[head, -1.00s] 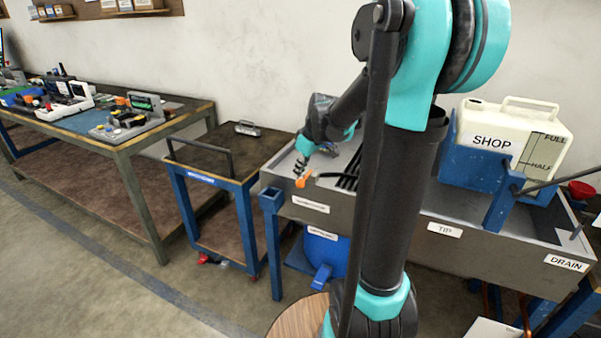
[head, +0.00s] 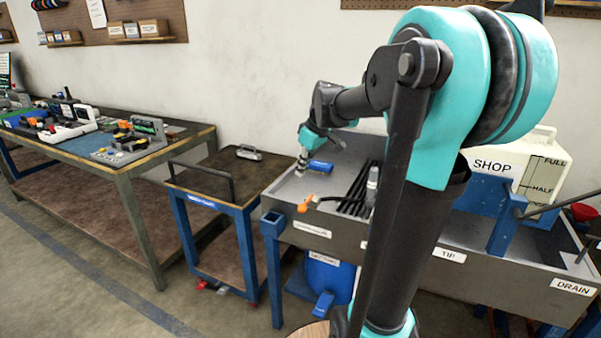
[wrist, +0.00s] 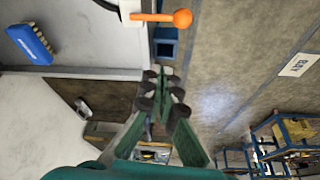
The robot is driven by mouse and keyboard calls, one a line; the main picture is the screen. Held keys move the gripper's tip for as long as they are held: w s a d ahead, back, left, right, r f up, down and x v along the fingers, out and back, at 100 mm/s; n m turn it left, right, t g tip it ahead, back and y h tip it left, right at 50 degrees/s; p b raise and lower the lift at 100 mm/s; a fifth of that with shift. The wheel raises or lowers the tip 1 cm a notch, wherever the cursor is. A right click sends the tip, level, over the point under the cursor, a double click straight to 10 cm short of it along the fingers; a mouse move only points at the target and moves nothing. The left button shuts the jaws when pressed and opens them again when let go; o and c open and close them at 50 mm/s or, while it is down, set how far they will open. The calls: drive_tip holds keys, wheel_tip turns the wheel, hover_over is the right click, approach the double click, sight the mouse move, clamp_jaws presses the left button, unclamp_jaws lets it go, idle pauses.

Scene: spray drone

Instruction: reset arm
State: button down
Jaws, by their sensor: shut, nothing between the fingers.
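My gripper (head: 301,162) hangs at the left end of the grey sink bench, in the head view, with its fingers together and nothing between them. In the wrist view the gripper (wrist: 161,92) shows its two fingers closed at the picture's middle. My teal and black arm stands in front of the bench and hides part of it. An orange-ended handle (head: 305,205) lies at the bench's front rim below the gripper, apart from it. It also shows in the wrist view (wrist: 180,18).
A cart (head: 215,176) and a long workbench (head: 60,150) stand to the left. The floor in front is clear.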

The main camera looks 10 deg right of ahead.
drive_tip(key=s+d+f+m+t+h, duration=0.1)
drive_tip(key=s+f+m, duration=0.7)
drive_tip(key=s+f, duration=1.2)
drive_tip(key=shift+s+d+h, duration=0.8)
drive_tip(key=shift+s+d, duration=0.1)
drive_tip(key=shift+d, duration=0.05)
